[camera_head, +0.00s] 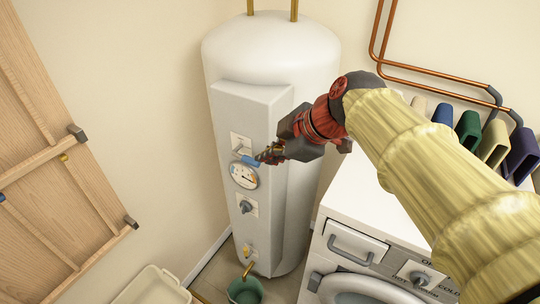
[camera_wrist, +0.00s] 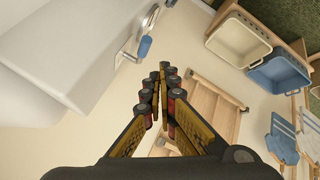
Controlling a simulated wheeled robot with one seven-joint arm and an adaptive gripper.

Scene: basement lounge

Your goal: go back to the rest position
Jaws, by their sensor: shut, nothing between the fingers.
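My gripper (camera_head: 262,156) is shut and empty, in front of the white water heater (camera_head: 275,45) in the head view. Its fingertips look close to a small blue-tipped lever (camera_head: 249,161) above the round gauge (camera_head: 244,176); I cannot tell there whether they touch. In the wrist view the closed fingers (camera_wrist: 162,75) point at the wall and wooden door area, and the blue lever tip (camera_wrist: 145,46) shows to their left, apart from them. My arm, in a pale yellow sleeve, comes in from the lower right.
A washing machine (camera_head: 352,205) stands below my arm, with coloured holders (camera_head: 468,130) on top. Copper pipes (camera_head: 440,80) run along the wall. A wooden door (camera_head: 60,190) is at left. A green bucket (camera_head: 245,291) and a pale bin (camera_head: 153,285) stand on the floor.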

